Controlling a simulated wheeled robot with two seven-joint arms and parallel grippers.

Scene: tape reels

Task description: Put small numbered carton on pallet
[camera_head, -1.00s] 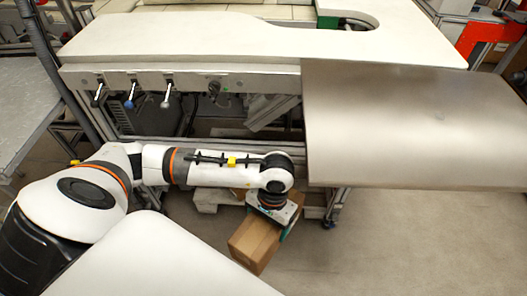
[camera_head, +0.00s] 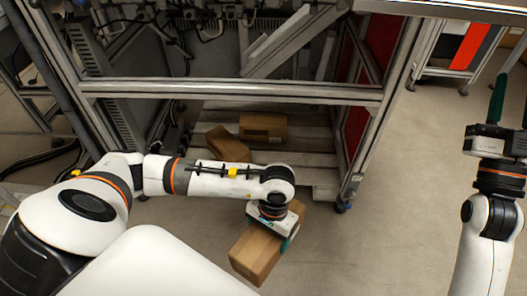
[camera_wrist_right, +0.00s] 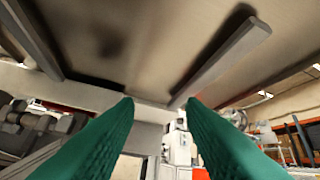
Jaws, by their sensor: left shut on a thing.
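A brown carton (camera_head: 257,252) is held by my left gripper (camera_head: 275,232) above the floor, in front of the pallet, in the head view. The left gripper is shut on it, with a green finger showing on its right side. Any number on the carton cannot be made out. The wooden pallet (camera_head: 312,158) lies low under the machine frame. My right gripper (camera_head: 497,102) is raised at the right edge, away from the pallet. The right wrist view shows its two green fingers (camera_wrist_right: 160,105) apart with nothing between them.
Two brown cartons are on the pallet: one (camera_head: 263,126) at the back and one turned askew (camera_head: 228,145) at the left. A metal crossbar (camera_head: 235,90) runs above the pallet, and a frame post (camera_head: 372,130) stands at its right. Open floor (camera_head: 400,200) lies to the right.

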